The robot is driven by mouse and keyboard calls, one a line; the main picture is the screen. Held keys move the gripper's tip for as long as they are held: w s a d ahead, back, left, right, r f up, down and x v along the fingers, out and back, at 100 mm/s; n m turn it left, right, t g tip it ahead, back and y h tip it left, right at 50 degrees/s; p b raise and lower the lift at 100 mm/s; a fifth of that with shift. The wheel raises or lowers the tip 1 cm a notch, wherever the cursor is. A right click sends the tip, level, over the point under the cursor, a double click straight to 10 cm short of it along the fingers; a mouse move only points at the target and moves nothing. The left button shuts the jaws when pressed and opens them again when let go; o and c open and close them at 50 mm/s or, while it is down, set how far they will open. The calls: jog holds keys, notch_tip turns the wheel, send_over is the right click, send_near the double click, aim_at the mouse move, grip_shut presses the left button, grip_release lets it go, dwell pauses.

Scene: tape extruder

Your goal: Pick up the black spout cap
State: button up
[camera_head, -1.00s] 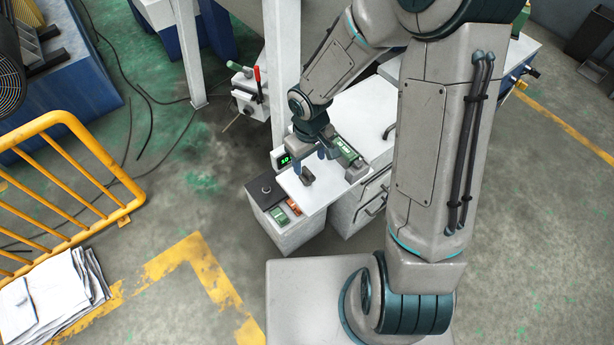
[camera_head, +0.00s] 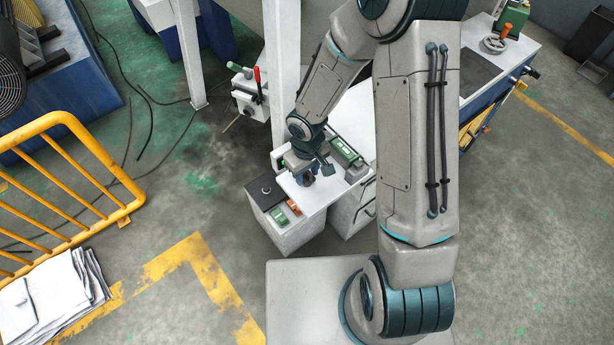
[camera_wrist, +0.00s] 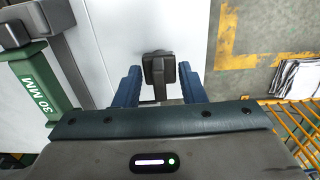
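The black spout cap (camera_wrist: 158,68) is a small dark block with a narrower stem, standing on the white tabletop in the wrist view. My gripper (camera_wrist: 159,75) is open, its two blue fingers on either side of the cap. A gap shows between each finger and the cap. In the head view my gripper (camera_head: 306,180) is low over the white tabletop and mostly hides the cap.
A green block marked 30 MM (camera_wrist: 38,82) with a grey metal part lies left of my gripper; it also shows in the head view (camera_head: 344,151). A control box (camera_head: 266,191) adjoins the tabletop's left side. A white post (camera_head: 281,75) stands behind.

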aim_at(308, 172)
jog(key=c, duration=0.4)
jog(key=shift+c, duration=0.2)
jog(key=shift+r, duration=0.45)
notch_tip(308, 172, up, 4)
jog(key=shift+s+d+f, duration=0.1)
jog(key=shift+s+f, duration=0.05)
jog(key=shift+f, duration=0.05)
jog(key=s+d+r+b, duration=0.2)
jog(key=s+r+b, duration=0.3)
jog(key=s, duration=0.5)
jog(key=shift+s+d+r, duration=0.35)
jog(key=shift+d+r, duration=0.05)
jog(key=shift+r, duration=0.3)
